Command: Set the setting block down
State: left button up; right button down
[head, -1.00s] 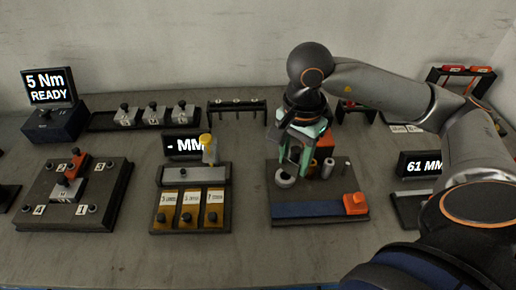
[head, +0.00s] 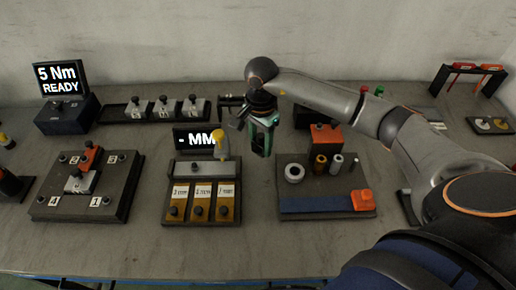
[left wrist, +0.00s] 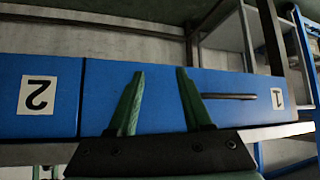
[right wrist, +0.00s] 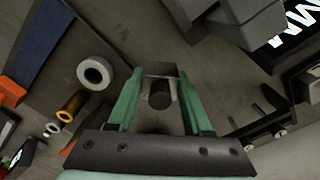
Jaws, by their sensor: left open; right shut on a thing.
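My right gripper (head: 262,141) hangs above the table between the slotted tray and the blue-striped board. In the right wrist view its green fingers (right wrist: 160,100) are closed on a small grey piece with a dark round end (right wrist: 160,94), which I take for the setting block. The piece is mostly hidden by the fingers in the head view, and it appears clear of the table. My left gripper (left wrist: 155,100) is open and empty over a blue surface (left wrist: 120,75) marked 2 and 1. It is outside the head view.
The board (head: 305,185) holds a white ring (head: 294,172), small cylinders and an orange block (head: 362,200). To the left stands the tray (head: 172,202) with several labelled yellow slots and a display (head: 200,138). A rack of knobbed grey blocks (head: 163,107) is at the back. Front table is clear.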

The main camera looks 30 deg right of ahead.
aim_at(258, 151)
jog(key=shift+w+f, duration=0.55)
jog(key=shift+f, duration=0.05)
jog(key=shift+w+f+p, duration=0.1)
jog(key=shift+f+p, duration=0.3)
jog(key=shift+f, duration=1.15)
jog(key=shift+f, duration=0.25)
jog(key=shift+c, duration=1.6)
grip_release()
jog(key=shift+r, duration=0.15)
